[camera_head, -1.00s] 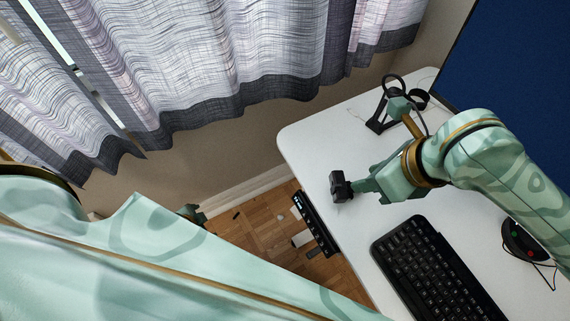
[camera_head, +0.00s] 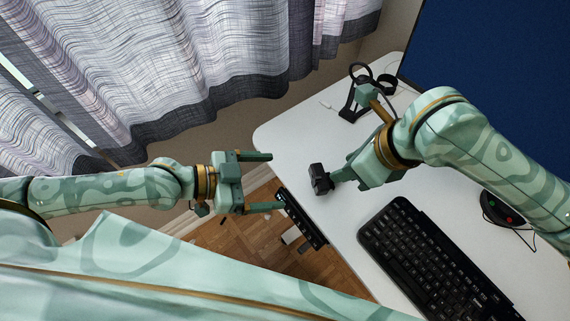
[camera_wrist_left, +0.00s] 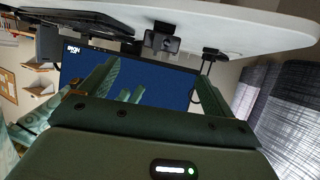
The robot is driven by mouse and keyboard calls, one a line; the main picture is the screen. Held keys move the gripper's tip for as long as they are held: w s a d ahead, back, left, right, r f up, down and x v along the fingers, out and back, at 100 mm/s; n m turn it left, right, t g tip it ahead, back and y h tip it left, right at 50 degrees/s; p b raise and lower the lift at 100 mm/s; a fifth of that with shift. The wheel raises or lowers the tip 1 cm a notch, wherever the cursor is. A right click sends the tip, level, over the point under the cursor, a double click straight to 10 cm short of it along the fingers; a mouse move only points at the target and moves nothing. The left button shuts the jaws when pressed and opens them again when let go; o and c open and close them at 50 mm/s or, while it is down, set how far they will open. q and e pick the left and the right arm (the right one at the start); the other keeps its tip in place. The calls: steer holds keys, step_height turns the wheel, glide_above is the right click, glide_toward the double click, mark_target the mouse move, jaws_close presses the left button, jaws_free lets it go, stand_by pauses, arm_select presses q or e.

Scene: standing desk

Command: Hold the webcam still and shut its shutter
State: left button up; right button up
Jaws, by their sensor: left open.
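The small black webcam (camera_head: 319,179) is over the white desk near its left edge. It also shows dark near the top of the left wrist view (camera_wrist_left: 162,42). My right gripper (camera_head: 334,178) reaches it from the right, its fingers close together and shut on the webcam's side. My left gripper (camera_head: 268,181) is open and empty, left of the webcam and apart from it, its fingers pointing right across the desk's left edge. The shutter is too small to make out.
A black keyboard (camera_head: 432,259) lies on the desk (camera_head: 290,135) below the right arm. A black stand (camera_head: 352,104) is at the back, near a large blue screen (camera_head: 480,50). A black panel (camera_head: 301,218) sits at the desk's left edge. Curtains (camera_head: 190,60) hang on the left.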

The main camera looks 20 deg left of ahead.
mark_target(331, 183)
arm_select(q)
steer(key=x, duration=1.6)
steer(key=shift+w+f, duration=0.1)
steer(key=shift+w, duration=0.05)
